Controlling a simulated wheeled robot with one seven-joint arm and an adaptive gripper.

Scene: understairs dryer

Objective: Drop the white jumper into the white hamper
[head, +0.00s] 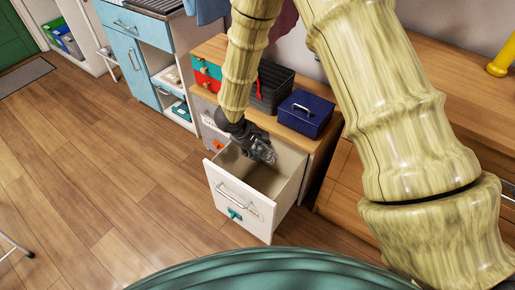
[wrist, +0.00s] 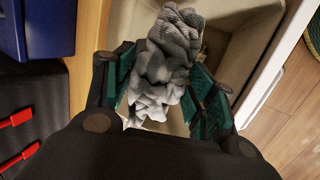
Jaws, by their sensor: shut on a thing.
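My gripper (head: 261,150) reaches down over the open mouth of a pulled-out white drawer-like hamper (head: 228,197). In the wrist view, its teal-padded fingers (wrist: 165,85) are closed on a crumpled, ribbed knit garment, the jumper (wrist: 168,50), which looks pale grey in this light. The jumper bunches up between and beyond the fingers, above the beige inside of the hamper. The hamper's white rim (wrist: 268,72) shows at the right of the wrist view. In the head view the jumper cannot be told apart from the dark gripper. The label on the hamper front is hard to read.
On the wooden top behind the hamper stand a dark blue box (head: 305,113), a black crate (head: 270,88) and a red-and-teal box (head: 207,72). A shut, labelled grey front (head: 212,130) is left of the hamper.

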